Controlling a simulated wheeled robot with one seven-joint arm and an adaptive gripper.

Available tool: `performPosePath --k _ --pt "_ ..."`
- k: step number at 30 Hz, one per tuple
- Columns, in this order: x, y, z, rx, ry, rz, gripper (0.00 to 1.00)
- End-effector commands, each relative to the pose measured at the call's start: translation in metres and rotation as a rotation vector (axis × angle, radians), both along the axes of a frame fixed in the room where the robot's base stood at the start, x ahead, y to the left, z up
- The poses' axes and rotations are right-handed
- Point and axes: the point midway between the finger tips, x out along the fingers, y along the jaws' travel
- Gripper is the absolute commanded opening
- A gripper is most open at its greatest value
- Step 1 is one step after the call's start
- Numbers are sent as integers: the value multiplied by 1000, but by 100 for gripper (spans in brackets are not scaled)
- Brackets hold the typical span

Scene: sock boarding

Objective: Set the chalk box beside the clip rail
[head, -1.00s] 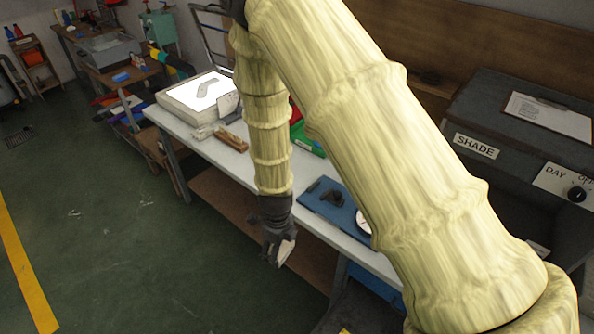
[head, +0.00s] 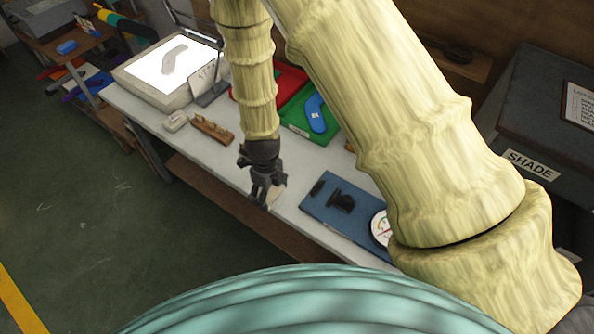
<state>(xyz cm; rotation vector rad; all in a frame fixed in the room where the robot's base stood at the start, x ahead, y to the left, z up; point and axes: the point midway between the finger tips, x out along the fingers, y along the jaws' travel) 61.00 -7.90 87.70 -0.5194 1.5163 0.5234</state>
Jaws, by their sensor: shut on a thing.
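My gripper (head: 262,200) hangs fingers-down at the table's front edge. It is shut on a small pale thing, which I take to be the chalk box (head: 277,193). The fingers hide most of it, and I cannot tell whether it touches the table. The clip rail (head: 212,130), a short wooden strip with small upright clips, lies on the white table (head: 205,155), farther back and left of my gripper. A small whitish block (head: 175,121) lies just left of the rail.
A lit light box (head: 172,65) stands at the table's far left end, with a leaning card (head: 203,82) beside it. A green tray (head: 305,122) with a blue sock shape and a red tray (head: 288,82) lie behind my arm. A blue board (head: 335,208) lies right of my gripper.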

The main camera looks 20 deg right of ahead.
Motion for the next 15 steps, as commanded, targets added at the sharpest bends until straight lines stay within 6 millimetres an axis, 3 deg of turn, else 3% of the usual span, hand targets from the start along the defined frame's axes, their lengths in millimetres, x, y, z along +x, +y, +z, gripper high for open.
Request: performPosePath --k 15 --pt "69 -91 -22 0 15 -3 51"
